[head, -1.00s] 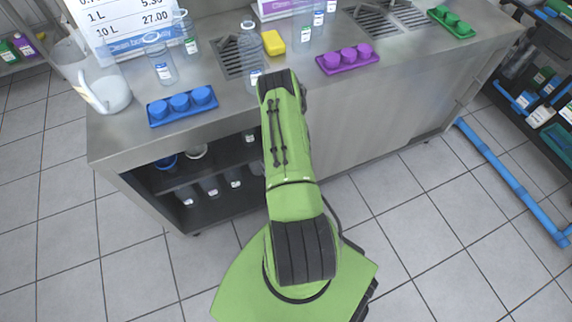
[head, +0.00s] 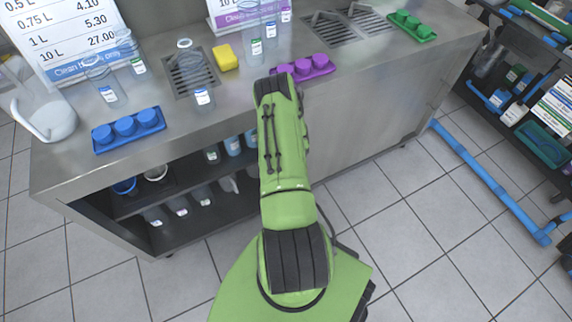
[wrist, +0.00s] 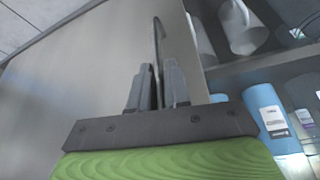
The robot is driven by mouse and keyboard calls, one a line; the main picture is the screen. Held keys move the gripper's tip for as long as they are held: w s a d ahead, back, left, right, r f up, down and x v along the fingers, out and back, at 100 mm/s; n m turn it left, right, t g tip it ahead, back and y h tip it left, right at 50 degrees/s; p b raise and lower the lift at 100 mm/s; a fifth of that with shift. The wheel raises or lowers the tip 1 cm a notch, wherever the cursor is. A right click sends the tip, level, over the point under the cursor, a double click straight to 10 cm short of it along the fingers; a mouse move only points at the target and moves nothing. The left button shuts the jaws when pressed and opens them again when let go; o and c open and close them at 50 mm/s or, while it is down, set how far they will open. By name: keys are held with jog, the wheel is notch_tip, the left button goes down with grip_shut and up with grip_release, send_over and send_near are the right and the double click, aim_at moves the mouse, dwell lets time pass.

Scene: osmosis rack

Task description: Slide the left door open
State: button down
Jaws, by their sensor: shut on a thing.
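The sliding door is a grey steel panel (wrist: 90,75) filling the left of the wrist view. A thin dark handle (wrist: 158,35) stands along it near its edge. My gripper (wrist: 158,85) is shut on this handle, one finger on each side. In the head view my arm hides the gripper and the handle. The cabinet front (head: 365,115) shows as plain steel right of my arm; I cannot tell there where one door panel ends. Left of my arm the cabinet stands open, with dark shelves (head: 205,232) showing.
Bottles and containers stand on the shelves, including a blue bottle (wrist: 270,115) close to my gripper. The counter top holds a blue tray (head: 130,130), a purple tray (head: 305,68) and a yellow sponge (head: 225,57). A blue floor rail (head: 490,185) lies right. Tiled floor is clear between.

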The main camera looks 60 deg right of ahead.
jog(key=c, duration=1.2)
grip_release()
jog(key=shift+o, duration=0.2)
jog(key=shift+r, duration=0.1)
jog(key=p+v, duration=0.5)
jog(key=v, duration=1)
jog(key=shift+s+r, duration=0.2)
jog(key=shift+r, duration=0.05)
jog(key=shift+a, duration=0.15)
